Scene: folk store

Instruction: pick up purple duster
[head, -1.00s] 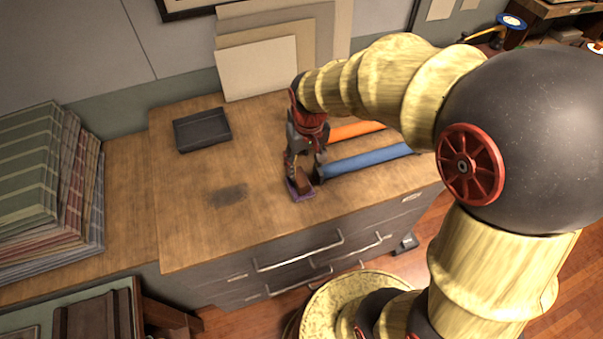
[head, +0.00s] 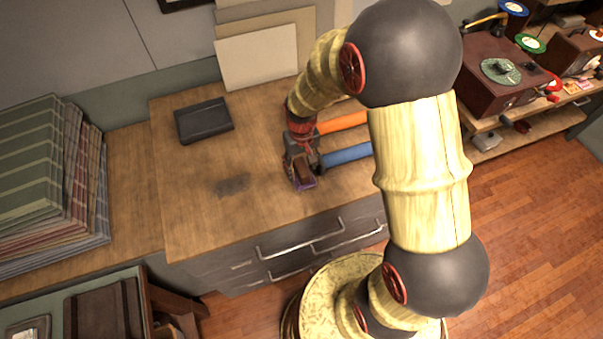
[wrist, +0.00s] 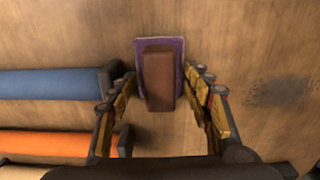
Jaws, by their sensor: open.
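The purple duster lies on the wooden counter, a purple pad (wrist: 177,47) under a brown block handle (wrist: 158,78). In the head view the duster (head: 308,183) shows near the counter's front edge, partly hidden by my gripper (head: 301,172). In the wrist view my gripper (wrist: 162,108) is open, with one finger on each side of the handle's near end. A strip of bare counter shows between each finger and the handle. The duster rests flat and is not held.
A blue roll (wrist: 55,83) and an orange roll (wrist: 60,143) lie close beside my gripper. A dark tray (head: 204,121) sits at the counter's back left. Stacked striped cloth (head: 50,185) stands at far left. The counter (head: 190,190) around a dark smudge is clear.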

